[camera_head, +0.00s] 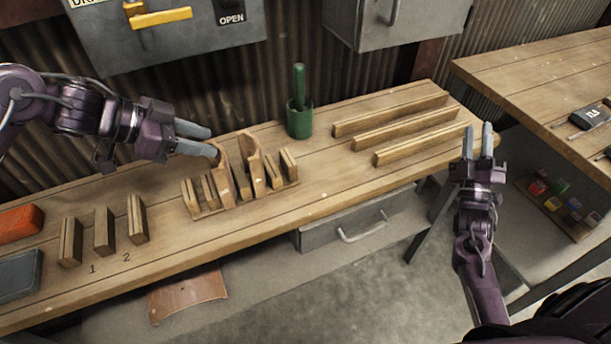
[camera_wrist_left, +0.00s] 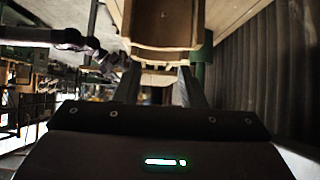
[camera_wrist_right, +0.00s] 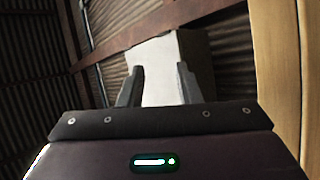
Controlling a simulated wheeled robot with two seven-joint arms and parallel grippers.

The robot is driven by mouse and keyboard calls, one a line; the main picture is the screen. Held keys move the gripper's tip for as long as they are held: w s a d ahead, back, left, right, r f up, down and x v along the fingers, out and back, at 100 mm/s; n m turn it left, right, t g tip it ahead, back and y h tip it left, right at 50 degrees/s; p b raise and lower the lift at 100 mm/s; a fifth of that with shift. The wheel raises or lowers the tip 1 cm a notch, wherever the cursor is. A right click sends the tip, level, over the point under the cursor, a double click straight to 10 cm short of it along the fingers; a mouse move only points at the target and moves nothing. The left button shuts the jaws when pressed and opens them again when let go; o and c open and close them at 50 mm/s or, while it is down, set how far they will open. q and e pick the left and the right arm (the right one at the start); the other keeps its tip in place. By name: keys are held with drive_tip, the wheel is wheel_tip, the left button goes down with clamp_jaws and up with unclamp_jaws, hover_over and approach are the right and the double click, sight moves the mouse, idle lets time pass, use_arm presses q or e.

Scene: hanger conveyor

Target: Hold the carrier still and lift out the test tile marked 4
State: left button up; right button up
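The wooden carrier (camera_head: 212,213) stands on the workbench. It has two taller curved wooden pieces (camera_head: 251,161) in its middle and several upright tiles (camera_head: 289,164) along it. No number is readable on these tiles, so I cannot tell which is marked 4. My left gripper (camera_head: 211,140) is open, its fingertips by the upper left end of the nearer curved piece. In the left wrist view a wooden part (camera_wrist_left: 165,26) lies just beyond the fingers; contact is unclear. My right gripper (camera_head: 478,142) is open and empty beyond the bench's right end, away from the carrier.
Several upright blocks (camera_head: 104,231) stand at the left, with 1 and 2 on the bench. A green cup (camera_head: 300,121) with a green rod stands behind the carrier. Three wooden rails (camera_head: 404,123) lie right. An orange box (camera_head: 20,223) sits far left. Bare bench lies between carrier and rails.

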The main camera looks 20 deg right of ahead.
drive_tip(key=w+a+m+y, duration=0.1)
drive_tip(key=w+a, duration=0.1)
drive_tip(key=a, duration=0.3)
drive_tip(key=w+a+r+m+g+y, duration=0.1)
drive_tip(key=w+a+y, duration=0.1)
drive_tip(key=a, duration=0.4)
drive_tip(key=w+a+r+m+g+y, duration=0.1)
drive_tip(key=w+a+y, duration=0.1)
drive_tip(key=w+a, duration=0.2)
drive_tip(key=shift+a+r, duration=0.1)
drive_tip(key=shift+a, duration=0.8)
drive_tip(key=a+f+m+g+y, duration=0.15)
drive_tip(key=a+y, duration=0.25)
drive_tip(key=a, duration=0.6)
drive_tip(key=m+g+y, duration=0.2)
drive_tip(key=g+y, duration=0.1)
drive_tip(key=g, duration=0.2)
approach(290, 159)
drive_tip(key=shift+w+d+f+n, duration=0.1)
drive_tip(key=shift+w+n, duration=0.05)
drive_tip(key=shift+w, duration=0.3)
drive_tip(key=shift+w+d+f+n, duration=0.1)
drive_tip(key=shift+w, duration=0.35)
drive_tip(key=shift+a+f, duration=0.15)
drive_tip(key=shift+a, duration=0.1)
drive_tip(key=x, duration=0.7)
drive_tip(key=shift+w+a, duration=0.1)
drive_tip(key=shift+w, duration=0.1)
drive_tip(key=shift+c, duration=0.4)
